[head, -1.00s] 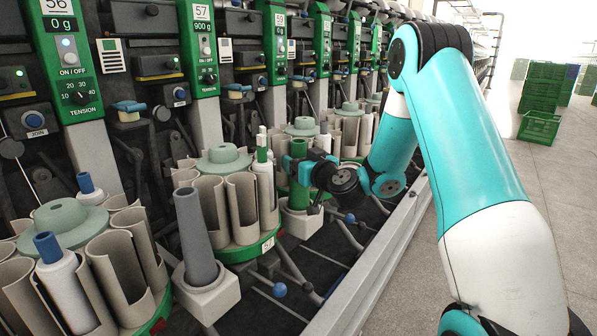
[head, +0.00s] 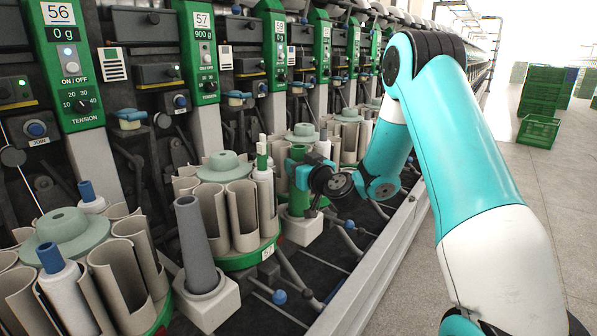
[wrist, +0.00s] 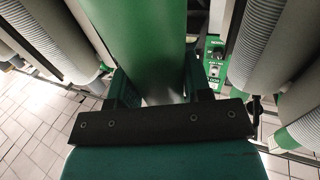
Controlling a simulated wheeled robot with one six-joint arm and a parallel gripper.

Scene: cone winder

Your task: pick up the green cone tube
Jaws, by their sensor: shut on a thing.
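The green cone tube (head: 299,198) stands upright in a pale square holder (head: 301,228) at the front of the winder, in the middle of the head view. My gripper (head: 301,176) is shut around the tube's upper part. In the wrist view the green tube (wrist: 137,45) runs up from between the two fingers of my gripper (wrist: 160,88). In the head view the tube's lower end still sits at the holder. My gripper and wrist hide part of the tube.
A grey cone tube (head: 196,245) stands in another pale holder (head: 208,303) at the front left. A round magazine (head: 238,262) with grey pockets stands left of the green tube. Green crates (head: 538,131) stand on the floor at far right, where the aisle is clear.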

